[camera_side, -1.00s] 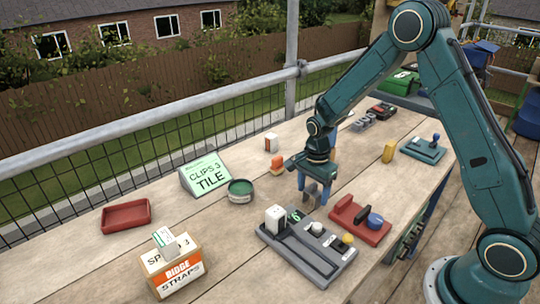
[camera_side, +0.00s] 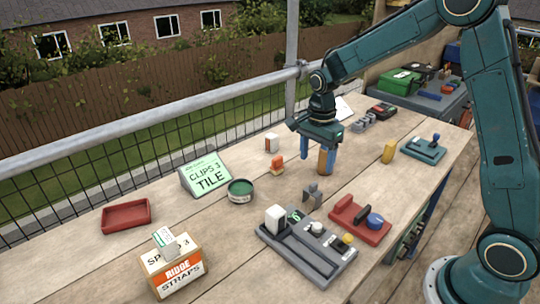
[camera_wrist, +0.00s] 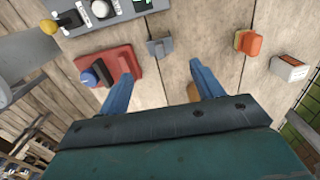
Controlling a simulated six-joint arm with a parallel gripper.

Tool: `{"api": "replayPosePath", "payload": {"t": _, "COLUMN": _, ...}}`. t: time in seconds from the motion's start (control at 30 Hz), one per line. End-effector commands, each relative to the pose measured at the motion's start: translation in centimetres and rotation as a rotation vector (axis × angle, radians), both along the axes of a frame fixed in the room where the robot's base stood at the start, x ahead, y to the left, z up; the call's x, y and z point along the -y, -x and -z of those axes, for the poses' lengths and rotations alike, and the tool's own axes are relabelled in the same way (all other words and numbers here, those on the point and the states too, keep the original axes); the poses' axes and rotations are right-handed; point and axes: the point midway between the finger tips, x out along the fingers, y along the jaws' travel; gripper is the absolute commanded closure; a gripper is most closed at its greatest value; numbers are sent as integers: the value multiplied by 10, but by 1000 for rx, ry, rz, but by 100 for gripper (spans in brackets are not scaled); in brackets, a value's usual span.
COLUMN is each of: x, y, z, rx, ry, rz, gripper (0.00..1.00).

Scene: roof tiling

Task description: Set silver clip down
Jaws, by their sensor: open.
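The silver clip (camera_side: 312,195) is a small grey metal piece standing on the wooden bench, just behind the grey tray. In the wrist view the clip (camera_wrist: 160,46) lies beyond my fingertips, apart from them. My gripper (camera_side: 318,166) is open and is above and behind the clip in the side view. In the wrist view my gripper (camera_wrist: 160,68) shows its two blue fingers spread with nothing held between them. A tan-brown piece (camera_side: 323,158) shows between the fingers in the side view; most of it is hidden.
The grey tray (camera_side: 325,268) holds a white block and several knobs. A red holder (camera_side: 360,228) with a blue knob stands to its right. A green tin (camera_side: 240,190), an orange piece (camera_side: 277,167) and a tile sign (camera_side: 207,175) stand left. Bare bench surrounds the clip.

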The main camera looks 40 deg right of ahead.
Motion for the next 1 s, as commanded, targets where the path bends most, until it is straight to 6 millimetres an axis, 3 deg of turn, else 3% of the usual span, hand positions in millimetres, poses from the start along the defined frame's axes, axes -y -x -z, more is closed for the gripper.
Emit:
{"api": "replayPosePath", "payload": {"t": 0.63, "x": -1, "y": 2, "z": -6, "rx": 10, "ry": 1, "rz": -23, "gripper": 34}}
{"api": "replayPosePath", "payload": {"t": 0.77, "x": -4, "y": 9, "z": -20, "rx": 30, "ry": 5, "rz": -83, "gripper": 34}}
{"api": "replayPosePath", "payload": {"t": 1.0, "x": -15, "y": 38, "z": -64, "rx": 98, "ry": 25, "rz": -298, "gripper": 34}}
